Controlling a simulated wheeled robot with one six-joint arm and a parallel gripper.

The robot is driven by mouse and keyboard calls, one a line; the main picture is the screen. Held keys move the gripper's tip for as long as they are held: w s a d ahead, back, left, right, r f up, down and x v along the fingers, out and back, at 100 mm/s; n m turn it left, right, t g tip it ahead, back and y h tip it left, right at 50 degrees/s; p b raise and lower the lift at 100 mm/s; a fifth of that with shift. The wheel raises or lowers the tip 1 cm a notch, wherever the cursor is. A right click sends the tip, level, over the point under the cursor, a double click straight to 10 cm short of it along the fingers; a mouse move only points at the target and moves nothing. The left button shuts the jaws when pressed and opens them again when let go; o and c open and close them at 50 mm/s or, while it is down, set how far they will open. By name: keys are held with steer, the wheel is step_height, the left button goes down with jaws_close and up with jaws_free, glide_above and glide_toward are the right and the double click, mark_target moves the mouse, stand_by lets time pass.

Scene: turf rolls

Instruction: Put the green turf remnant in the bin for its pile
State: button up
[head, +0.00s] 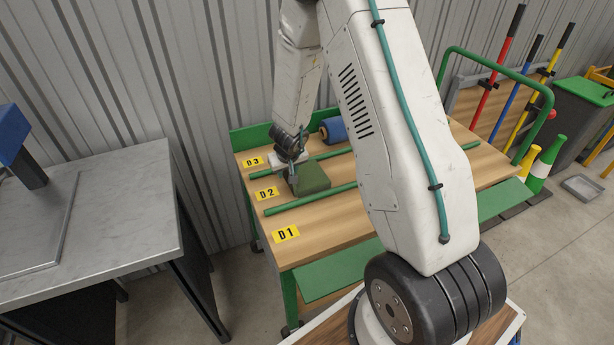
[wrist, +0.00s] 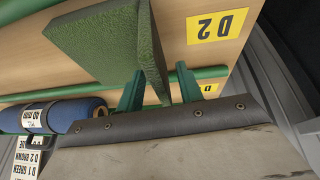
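The green turf remnant (head: 311,179) is on the wooden bench in the D2 lane, between two green rails. In the wrist view the remnant (wrist: 92,42) shows a broad textured face and a thin upright edge. My gripper (head: 291,157) is at the remnant's far left side. In the wrist view its two green fingers (wrist: 160,90) stand apart on either side of the thin edge, with a narrow gap at the right finger. Contact at the left finger is unclear. The D1 lane (head: 322,229) is empty where visible; my arm hides part of the bench.
A blue roll (head: 334,130) lies in the D3 lane. A card (wrist: 30,155) by it reads D1 green, D2 brown; its last line is partly cut. Yellow D1 (head: 285,234), D2 (head: 267,193) and D3 (head: 252,162) labels mark the lanes. A grey table (head: 110,220) stands left.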

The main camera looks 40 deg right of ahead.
jaws_close()
steer(key=shift+r, duration=0.15)
stand_by(0.4)
steer(key=shift+r, duration=0.6)
